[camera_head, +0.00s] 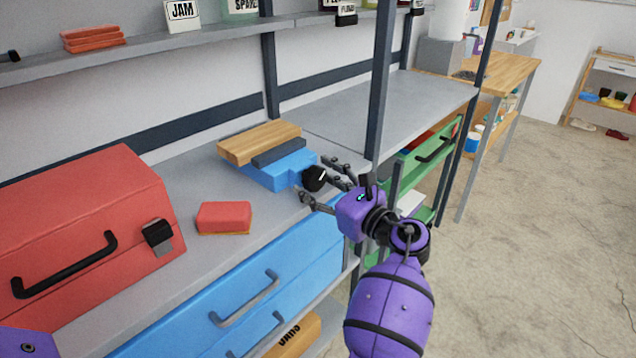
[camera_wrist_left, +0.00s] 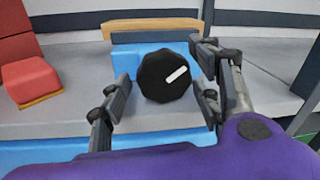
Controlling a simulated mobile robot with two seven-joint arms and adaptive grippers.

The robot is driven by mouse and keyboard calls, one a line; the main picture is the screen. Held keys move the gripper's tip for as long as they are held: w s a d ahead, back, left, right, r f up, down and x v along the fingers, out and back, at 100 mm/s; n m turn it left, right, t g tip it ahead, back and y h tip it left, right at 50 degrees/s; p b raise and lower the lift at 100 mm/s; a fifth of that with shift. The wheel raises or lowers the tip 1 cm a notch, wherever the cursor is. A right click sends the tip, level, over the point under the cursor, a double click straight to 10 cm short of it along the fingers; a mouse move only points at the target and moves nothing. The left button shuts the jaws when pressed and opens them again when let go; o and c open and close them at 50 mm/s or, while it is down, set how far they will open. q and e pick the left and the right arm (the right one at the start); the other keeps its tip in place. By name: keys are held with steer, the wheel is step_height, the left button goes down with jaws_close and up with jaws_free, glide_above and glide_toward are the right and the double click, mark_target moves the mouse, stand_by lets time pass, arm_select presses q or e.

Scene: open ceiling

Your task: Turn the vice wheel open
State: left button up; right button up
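The vice is a blue body (camera_head: 280,172) on the grey shelf, with a dark jaw bar (camera_head: 279,153) and a wooden block (camera_head: 258,142) at its back. Its black wheel (camera_head: 313,179) faces the front and also shows in the left wrist view (camera_wrist_left: 160,84), with a white mark slanting up to the right. My left gripper (camera_head: 318,181) is open, its fingers apart in front of and around the wheel. In the left wrist view the fingers (camera_wrist_left: 163,92) stand left and right of it; I cannot tell whether any touches. My right gripper is not in view.
A red toolbox (camera_head: 90,215) and a red-and-orange sponge-like block (camera_head: 224,217) stand left of the vice on the shelf. Blue drawers (camera_head: 270,290) lie below. A dark upright post (camera_head: 379,90) stands close right of the vice. Floor (camera_head: 540,220) is clear at the right.

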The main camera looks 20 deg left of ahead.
arm_select(q)
steer(key=c, duration=1)
steer(key=shift+f+n, duration=0.15)
steer(key=shift+n, duration=1.25)
steer(key=o, duration=1.1)
steer(key=shift+d, duration=0.1)
steer(key=v, duration=1.1)
steer(key=shift+s+d+f, duration=0.1)
steer(key=shift+s+d, duration=0.15)
steer(key=shift+d, duration=0.1)
